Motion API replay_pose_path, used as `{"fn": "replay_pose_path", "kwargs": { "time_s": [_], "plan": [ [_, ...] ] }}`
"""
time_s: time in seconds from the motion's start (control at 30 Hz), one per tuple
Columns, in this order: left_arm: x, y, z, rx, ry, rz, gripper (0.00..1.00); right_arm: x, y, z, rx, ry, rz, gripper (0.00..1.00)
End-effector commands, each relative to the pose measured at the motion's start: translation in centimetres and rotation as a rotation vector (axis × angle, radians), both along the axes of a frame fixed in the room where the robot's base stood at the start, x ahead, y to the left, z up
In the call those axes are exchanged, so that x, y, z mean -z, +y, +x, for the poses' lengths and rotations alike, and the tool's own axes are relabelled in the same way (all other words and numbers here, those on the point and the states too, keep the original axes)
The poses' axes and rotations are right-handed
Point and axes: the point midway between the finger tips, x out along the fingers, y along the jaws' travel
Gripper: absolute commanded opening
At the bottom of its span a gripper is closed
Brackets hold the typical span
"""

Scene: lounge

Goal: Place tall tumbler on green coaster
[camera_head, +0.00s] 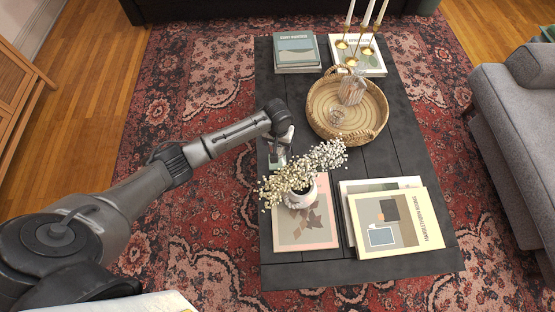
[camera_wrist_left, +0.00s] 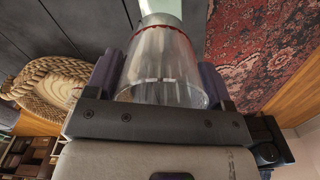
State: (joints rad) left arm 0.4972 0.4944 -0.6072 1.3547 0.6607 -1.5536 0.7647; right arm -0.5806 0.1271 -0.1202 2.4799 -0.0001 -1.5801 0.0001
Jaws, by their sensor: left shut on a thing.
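My left gripper (camera_head: 281,138) is over the left edge of the dark table. In the left wrist view the gripper (camera_wrist_left: 160,78) is shut on the clear tall tumbler (camera_wrist_left: 163,60), with a finger on each side of it. The tumbler has a red band near its far, narrower end. A pale green patch, seemingly the green coaster (camera_wrist_left: 160,8), shows just beyond that end. I cannot tell whether they touch. In the head view the tumbler is mostly hidden by the gripper and too small to make out. My right gripper is not in view.
A vase of white flowers (camera_head: 301,193) stands close in front of the gripper on a pink book (camera_head: 305,232). A woven tray (camera_head: 378,124) is to the right. Books (camera_head: 297,50) and gold candle holders (camera_head: 355,60) are at the back. More books (camera_head: 400,225) lie front right.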

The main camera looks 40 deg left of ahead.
Motion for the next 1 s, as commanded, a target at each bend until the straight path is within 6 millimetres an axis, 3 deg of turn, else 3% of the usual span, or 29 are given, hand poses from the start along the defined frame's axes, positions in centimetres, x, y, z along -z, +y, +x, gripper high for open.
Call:
{"fn": "replay_pose_path", "kwargs": {
  "time_s": [0.2,0.43,0.73,1.0],
  "plan": [
    [-0.3,0.3,0.2,-0.221,0.000,-0.001,0.44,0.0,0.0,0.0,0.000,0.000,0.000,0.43],
    [0.2,0.3,0.2,-0.330,0.000,-0.001,0.44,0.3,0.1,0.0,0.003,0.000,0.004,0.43],
    [4.3,0.3,0.2,-0.342,0.001,0.001,0.44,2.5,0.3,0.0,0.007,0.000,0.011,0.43],
    [6.3,0.3,0.2,-0.340,0.001,0.001,0.44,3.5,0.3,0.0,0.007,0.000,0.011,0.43]
  ]
}}
